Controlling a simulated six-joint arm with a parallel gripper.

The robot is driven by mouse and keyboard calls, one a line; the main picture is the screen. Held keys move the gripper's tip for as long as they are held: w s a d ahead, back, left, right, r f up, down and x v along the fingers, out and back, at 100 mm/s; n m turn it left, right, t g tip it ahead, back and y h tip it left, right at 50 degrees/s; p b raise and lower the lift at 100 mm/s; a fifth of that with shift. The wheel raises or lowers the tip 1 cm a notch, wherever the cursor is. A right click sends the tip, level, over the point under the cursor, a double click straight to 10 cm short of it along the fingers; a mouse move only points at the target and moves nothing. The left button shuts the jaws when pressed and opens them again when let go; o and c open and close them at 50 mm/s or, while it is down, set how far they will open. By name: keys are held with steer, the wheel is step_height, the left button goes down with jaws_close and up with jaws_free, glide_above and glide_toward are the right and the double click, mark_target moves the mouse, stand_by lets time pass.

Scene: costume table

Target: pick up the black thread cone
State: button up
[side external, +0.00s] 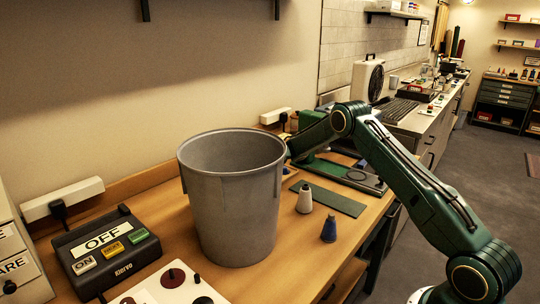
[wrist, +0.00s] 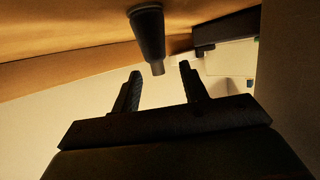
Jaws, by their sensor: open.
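The black thread cone (wrist: 148,34) shows at the top of the wrist view, where the picture is upside down. It stands on the wooden table, narrow tip toward my gripper. My gripper (wrist: 160,68) is open and empty. Its two fingers point toward the cone, and the cone's tip appears between the fingertips in the picture; I cannot tell the remaining distance. In the side view my gripper and the black cone are hidden behind the large grey bin (side external: 232,205).
A pale cone (side external: 304,200) and a blue cone (side external: 328,230) stand right of the bin, near a green mat (side external: 330,198). A switch box marked OFF (side external: 103,250) sits at left. A dark box-like object (wrist: 226,27) lies beyond the cone in the wrist view.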

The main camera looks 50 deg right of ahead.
steer(key=shift+w+a, duration=0.1)
steer(key=shift+a, duration=0.05)
steer(key=shift+x, duration=2.6)
steer(key=shift+w, duration=0.1)
steer(key=c, duration=0.9)
